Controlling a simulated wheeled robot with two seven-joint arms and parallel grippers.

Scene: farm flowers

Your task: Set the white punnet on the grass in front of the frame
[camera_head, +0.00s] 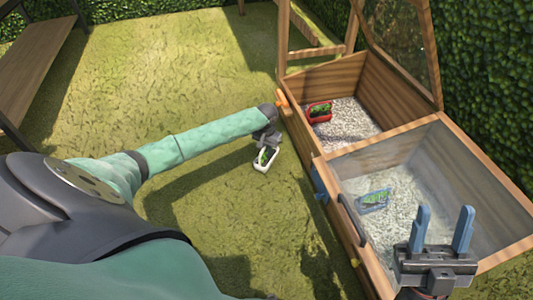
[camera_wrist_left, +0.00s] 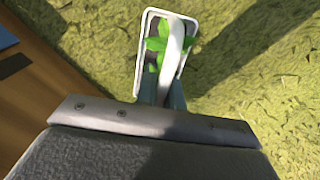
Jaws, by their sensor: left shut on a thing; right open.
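The white punnet (camera_head: 265,158) with green leaves in it is at the end of my left arm, over the grass (camera_head: 215,195) just left of the wooden frame (camera_head: 325,185). My left gripper (camera_head: 267,143) is shut on it. In the left wrist view the white punnet (camera_wrist_left: 166,45) shows its rim, handle and leaves, with grass beyond; the fingers (camera_wrist_left: 162,92) are mostly hidden by the gripper body. I cannot tell whether the punnet touches the grass. My right gripper (camera_head: 441,232) is open and empty, over the near part of the frame.
The frame's far lid (camera_head: 400,45) stands open; a red punnet (camera_head: 319,112) sits on the gravel inside. A blue punnet (camera_head: 373,201) shows through the near glass lid (camera_head: 440,175). A wooden bench (camera_head: 35,60) is at the far left. Grass left of the frame is clear.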

